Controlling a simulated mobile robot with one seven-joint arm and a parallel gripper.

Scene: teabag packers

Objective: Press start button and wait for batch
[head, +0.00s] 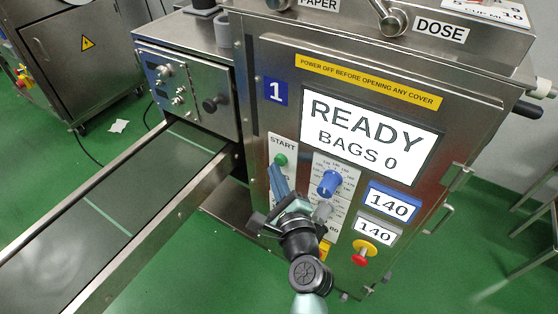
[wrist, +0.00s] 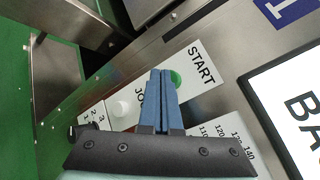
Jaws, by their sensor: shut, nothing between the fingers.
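The green start button (head: 281,160) sits under the word START on a white label at the left of the machine's front panel. In the wrist view the start button (wrist: 176,79) shows just beside my fingertips, partly hidden by them. My gripper (head: 274,170) is shut and empty, its blue fingers pointing up at the panel just below the button. It also shows in the wrist view (wrist: 160,73). I cannot tell whether the tips touch the panel. The display (head: 369,137) reads READY, BAGS 0.
A blue knob (head: 330,183) is right of my gripper, with two 140 readouts beyond it. A red emergency stop (head: 359,260) on yellow is lower right. A white button (wrist: 122,107) sits below the start button. A conveyor (head: 75,235) runs off to the left.

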